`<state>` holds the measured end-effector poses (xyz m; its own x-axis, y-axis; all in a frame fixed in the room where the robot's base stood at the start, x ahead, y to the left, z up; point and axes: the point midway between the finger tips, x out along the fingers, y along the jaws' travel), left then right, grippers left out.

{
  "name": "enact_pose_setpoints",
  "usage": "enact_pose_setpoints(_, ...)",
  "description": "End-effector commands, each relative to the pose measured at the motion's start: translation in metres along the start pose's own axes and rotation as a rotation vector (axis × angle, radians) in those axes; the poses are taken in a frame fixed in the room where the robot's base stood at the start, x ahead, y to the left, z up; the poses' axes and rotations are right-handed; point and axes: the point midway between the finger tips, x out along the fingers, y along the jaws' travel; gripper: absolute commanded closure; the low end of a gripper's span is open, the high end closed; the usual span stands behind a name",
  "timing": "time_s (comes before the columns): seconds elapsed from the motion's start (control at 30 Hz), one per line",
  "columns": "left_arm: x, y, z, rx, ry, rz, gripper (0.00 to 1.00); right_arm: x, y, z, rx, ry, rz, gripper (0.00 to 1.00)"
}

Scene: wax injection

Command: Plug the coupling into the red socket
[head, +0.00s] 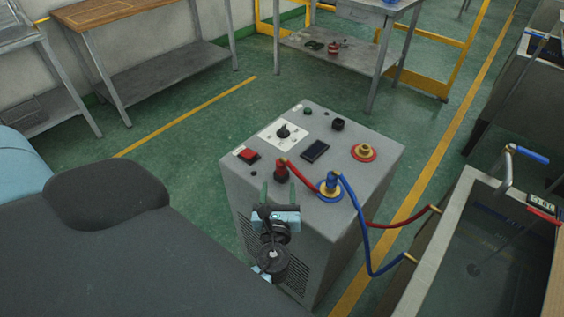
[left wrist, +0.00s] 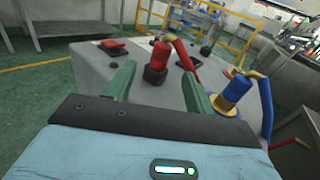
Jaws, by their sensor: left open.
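The red coupling (head: 282,172) stands upright on a dark block on top of the grey machine, with a red hose running from its brass elbow. It also shows in the left wrist view (left wrist: 161,58), between and beyond my fingertips. The red socket (head: 364,151), a red ring with a brass centre, sits bare at the right side of the machine top. My left gripper (head: 278,192) is open, with its green fingers pointing at the coupling from the machine's near side. It holds nothing. My right gripper is not in view.
A blue coupling (head: 333,184) with a blue hose sits in a blue socket right of the red coupling. The machine top (head: 325,125) also carries a black knob, a display and a red switch. A tank (head: 440,255) stands at the right, with both hoses running to it.

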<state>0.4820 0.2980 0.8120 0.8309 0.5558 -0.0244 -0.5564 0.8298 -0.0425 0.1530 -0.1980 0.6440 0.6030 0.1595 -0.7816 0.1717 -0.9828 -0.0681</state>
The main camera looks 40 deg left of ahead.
Motion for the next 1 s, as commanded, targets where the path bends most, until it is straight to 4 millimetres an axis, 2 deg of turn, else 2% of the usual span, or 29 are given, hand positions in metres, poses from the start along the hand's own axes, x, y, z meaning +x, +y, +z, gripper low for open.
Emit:
enact_pose_setpoints(0.27,0.005,-0.003,0.006,0.049,-0.025,0.006,0.46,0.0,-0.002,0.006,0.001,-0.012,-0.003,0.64)
enact_pose_setpoints(0.5,0.027,-0.003,0.005,0.047,-0.024,0.005,0.46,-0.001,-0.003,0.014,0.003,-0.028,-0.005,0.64)
enact_pose_setpoints(0.73,0.034,-0.003,0.004,0.046,-0.023,0.005,0.46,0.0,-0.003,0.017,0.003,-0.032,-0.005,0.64)
enact_pose_setpoints(0.9,0.056,-0.005,-0.003,0.047,-0.021,0.005,0.46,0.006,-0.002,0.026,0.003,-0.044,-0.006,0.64)
enact_pose_setpoints(1.0,0.069,-0.006,-0.003,0.047,-0.022,0.006,0.46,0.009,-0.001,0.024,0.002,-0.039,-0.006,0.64)
